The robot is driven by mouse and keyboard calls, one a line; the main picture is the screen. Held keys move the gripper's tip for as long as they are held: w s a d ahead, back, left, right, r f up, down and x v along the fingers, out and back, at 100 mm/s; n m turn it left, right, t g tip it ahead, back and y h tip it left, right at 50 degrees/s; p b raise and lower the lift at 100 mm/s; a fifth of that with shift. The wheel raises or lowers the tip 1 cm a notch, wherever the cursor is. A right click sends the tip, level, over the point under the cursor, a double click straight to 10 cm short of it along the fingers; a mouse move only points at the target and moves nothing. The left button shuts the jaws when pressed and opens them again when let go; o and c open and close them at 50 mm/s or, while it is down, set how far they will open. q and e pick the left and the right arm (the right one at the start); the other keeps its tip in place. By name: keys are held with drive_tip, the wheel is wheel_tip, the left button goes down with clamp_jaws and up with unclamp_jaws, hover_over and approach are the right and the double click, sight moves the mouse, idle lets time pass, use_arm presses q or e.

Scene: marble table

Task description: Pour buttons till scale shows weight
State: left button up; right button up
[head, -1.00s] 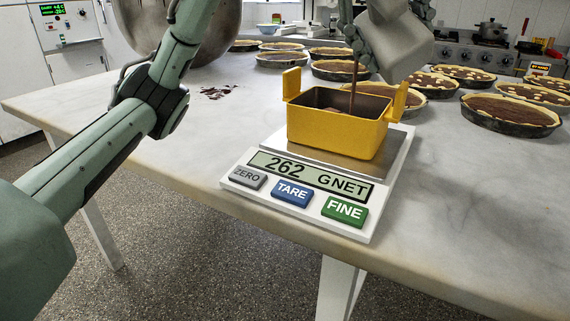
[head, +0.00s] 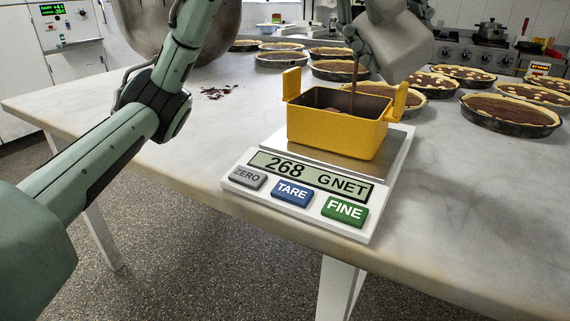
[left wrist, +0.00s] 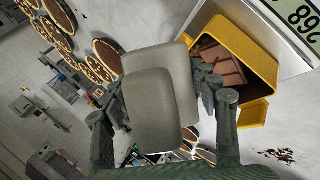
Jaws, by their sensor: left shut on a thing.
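My left gripper (head: 383,24) is shut on a grey scoop-like container (head: 398,48), tilted above the yellow tub (head: 335,132). In the left wrist view the gripper's fingers (left wrist: 160,92) clasp the grey container (left wrist: 160,85) from both sides. A thin brown stream (head: 354,78) falls from its lip into the tub. Brown pieces (left wrist: 218,62) lie in the tub, partly hidden by its walls. The tub stands on the white scale (head: 386,205), whose display (head: 310,176) reads 268 G NET. The container's inside is hidden. My right gripper is not in view.
Several filled tart shells (head: 508,112) stand at the back and right of the marble table (head: 470,200). Brown crumbs (head: 217,92) lie left of the tub, near a large metal bowl (head: 150,25). The scale sits near the front edge. ZERO, TARE and FINE buttons face the front.

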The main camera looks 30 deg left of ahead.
use_arm(q)
drive_tip(key=shift+w+a+f+n+g+h, duration=0.1)
drive_tip(key=shift+a+n+g+h, duration=0.15)
drive_tip(key=shift+h, duration=0.25)
drive_tip(key=shift+w+a+n+g+h, duration=0.1)
drive_tip(key=shift+n+g+h, duration=0.15)
drive_tip(key=shift+h, duration=0.25)
idle(4.8)
drive_tip(key=shift+s+d+r+m+t+y, duration=0.15)
drive_tip(key=shift+d+m+t+y, duration=0.1)
drive_tip(key=shift+y, duration=0.2)
drive_tip(key=shift+s+d+r+m+t+y, duration=0.1)
drive_tip(key=shift+m+t+y, duration=0.15)
drive_tip(key=shift+y, duration=0.2)
drive_tip(key=shift+d+f, duration=0.1)
